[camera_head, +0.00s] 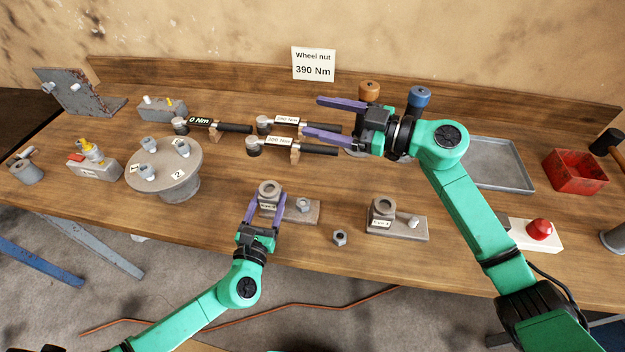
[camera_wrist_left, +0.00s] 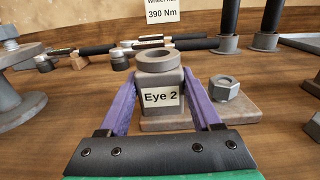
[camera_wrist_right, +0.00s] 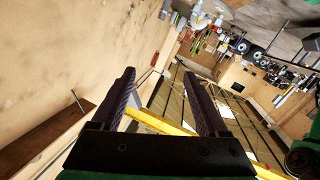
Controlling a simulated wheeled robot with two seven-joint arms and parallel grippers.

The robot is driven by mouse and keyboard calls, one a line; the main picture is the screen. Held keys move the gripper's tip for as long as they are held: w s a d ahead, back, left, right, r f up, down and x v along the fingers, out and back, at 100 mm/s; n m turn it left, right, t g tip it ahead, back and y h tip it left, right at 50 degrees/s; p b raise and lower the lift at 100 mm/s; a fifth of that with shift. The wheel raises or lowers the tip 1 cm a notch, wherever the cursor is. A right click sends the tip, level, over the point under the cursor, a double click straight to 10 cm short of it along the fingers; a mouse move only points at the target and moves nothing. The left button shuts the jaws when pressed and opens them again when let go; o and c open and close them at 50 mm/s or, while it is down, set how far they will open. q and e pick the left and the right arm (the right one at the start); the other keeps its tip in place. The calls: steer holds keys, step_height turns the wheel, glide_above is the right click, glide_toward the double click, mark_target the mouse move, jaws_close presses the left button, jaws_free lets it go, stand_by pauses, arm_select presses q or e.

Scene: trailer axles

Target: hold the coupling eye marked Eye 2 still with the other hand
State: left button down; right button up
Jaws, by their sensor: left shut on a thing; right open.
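The coupling eye marked Eye 2 (camera_wrist_left: 161,97) stands upright on a grey base plate with a hex nut at its right. In the head view Eye 2 (camera_head: 269,190) is left of the second coupling eye (camera_head: 383,208). My left gripper (camera_head: 266,207) is shut on Eye 2, one purple finger on each side of its block; it also shows in the left wrist view (camera_wrist_left: 164,105). My right gripper (camera_head: 325,118) is open and raised over the back of the bench, pointing left; nothing is between its fingers. It also shows in the right wrist view (camera_wrist_right: 160,95).
Several torque wrenches (camera_head: 290,148) lie on stands behind Eye 2. A round hub with studs (camera_head: 150,180) is at left. A loose nut (camera_head: 339,238) lies between the two eyes. A red button (camera_head: 540,230), grey tray (camera_head: 506,178) and red bin (camera_head: 574,172) are at right.

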steer(key=w+d+r+m+t+h, duration=0.3)
steer(key=w+d+r+m+t, duration=0.15)
steer(key=r+m+t, duration=0.2)
steer(key=w+d+r+m+t+h, duration=0.3)
steer(key=w+r+m+t, duration=0.2)
steer(key=r+m+t, duration=0.15)
steer(key=n+g+h, duration=0.6)
steer(key=n+g, duration=0.2)
steer(key=g, duration=0.9)
glide_toward(303, 203)
steer(key=x, duration=0.8)
steer(key=shift+w+a+f, duration=0.1)
steer(key=shift+f, duration=0.15)
jaws_close()
